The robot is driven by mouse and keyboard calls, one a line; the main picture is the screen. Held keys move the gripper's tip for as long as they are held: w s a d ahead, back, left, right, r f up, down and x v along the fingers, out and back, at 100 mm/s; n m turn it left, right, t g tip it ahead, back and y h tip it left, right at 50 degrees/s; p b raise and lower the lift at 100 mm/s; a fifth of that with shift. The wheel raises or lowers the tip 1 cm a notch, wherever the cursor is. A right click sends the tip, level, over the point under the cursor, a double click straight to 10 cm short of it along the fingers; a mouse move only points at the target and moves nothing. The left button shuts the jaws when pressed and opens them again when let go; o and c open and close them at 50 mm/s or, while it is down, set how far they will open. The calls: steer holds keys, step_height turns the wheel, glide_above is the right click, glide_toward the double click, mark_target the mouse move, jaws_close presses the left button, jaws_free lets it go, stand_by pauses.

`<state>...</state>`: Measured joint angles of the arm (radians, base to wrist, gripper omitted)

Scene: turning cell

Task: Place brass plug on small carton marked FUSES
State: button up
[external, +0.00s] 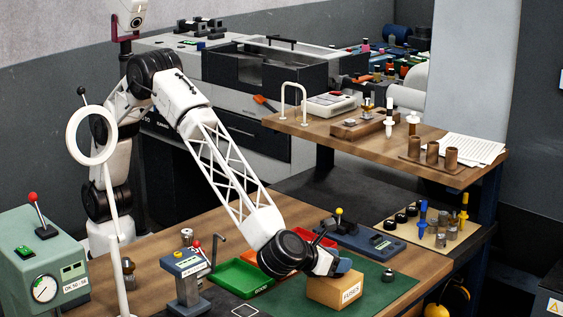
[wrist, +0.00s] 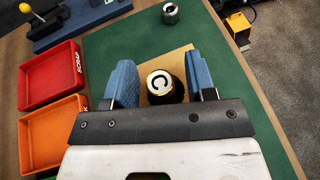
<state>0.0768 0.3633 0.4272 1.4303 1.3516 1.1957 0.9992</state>
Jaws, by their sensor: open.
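The small tan carton marked FUSES (external: 342,292) stands on the green mat near the front of the bench. My gripper (external: 334,266) is low over its top. In the wrist view the carton's top (wrist: 178,61) shows behind a round plug (wrist: 160,84) with a pale face marked C, a brassy rim and dark sides. The plug appears upright over the carton's top; its foot is hidden. My gripper's blue fingers (wrist: 163,80) are open, one on each side of the plug, with a gap visible on the right. The plug is hidden in the external view.
A red SCRAP tray (wrist: 50,78) and an orange tray (wrist: 54,134) lie left of the carton. A small metal part (external: 388,275) stands on the mat beyond it. A blue fixture with a yellow knob (external: 358,240) is behind.

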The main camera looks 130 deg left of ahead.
steer(key=shift+r, duration=0.15)
steer(key=v, duration=0.5)
steer(key=shift+r, duration=0.35)
step_height(320, 180, up, 6)
steer(key=shift+r, duration=0.15)
steer(key=shift+s, duration=0.1)
stand_by(0.5)
